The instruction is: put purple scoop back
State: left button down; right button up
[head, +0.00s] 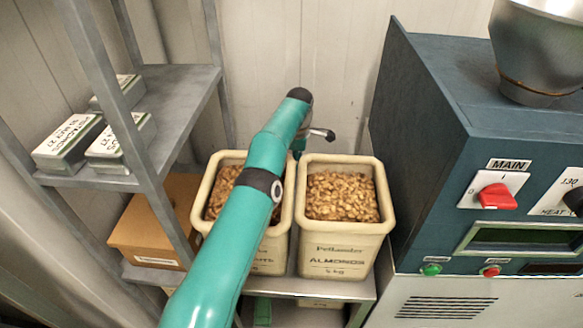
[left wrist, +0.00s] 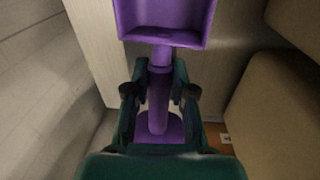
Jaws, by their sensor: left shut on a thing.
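The purple scoop (left wrist: 165,22) shows in the left wrist view, with its square pan at the top and its handle running down between the fingers. My left gripper (left wrist: 160,90) is shut on the scoop's handle. In the head view my teal left arm reaches over the two ingredient bins toward the back wall. The scoop does not show there, and the gripper is mostly hidden behind the arm. My right gripper is not in view.
An almond bin (head: 339,239) stands beside a similar nut bin (head: 270,259), partly covered by my arm. A grey shelf rack (head: 185,110) holds several labelled boxes at left. A blue machine (head: 430,130) with a red switch (head: 496,197) stands at right.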

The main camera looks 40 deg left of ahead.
pick_arm(q)
jog(key=a, duration=0.1)
jog(key=w+a+f, duration=0.1)
jog(key=a+f+t, duration=0.1)
jog(key=shift+w+n, duration=0.25)
jog(key=shift+n, duration=0.05)
notch_tip(320, 180, down, 2)
jog(key=shift+w+f, duration=0.1)
jog(key=shift+f, duration=0.1)
jog(key=shift+d+f, duration=0.1)
jog(key=shift+f, duration=1.1)
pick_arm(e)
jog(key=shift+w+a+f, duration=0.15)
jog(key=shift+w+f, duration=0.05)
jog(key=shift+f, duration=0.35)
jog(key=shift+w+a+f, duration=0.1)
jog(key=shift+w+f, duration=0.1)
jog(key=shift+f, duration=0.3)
pick_arm(q)
jog(key=c, duration=1)
grip_release()
jog(key=shift+r, duration=0.1)
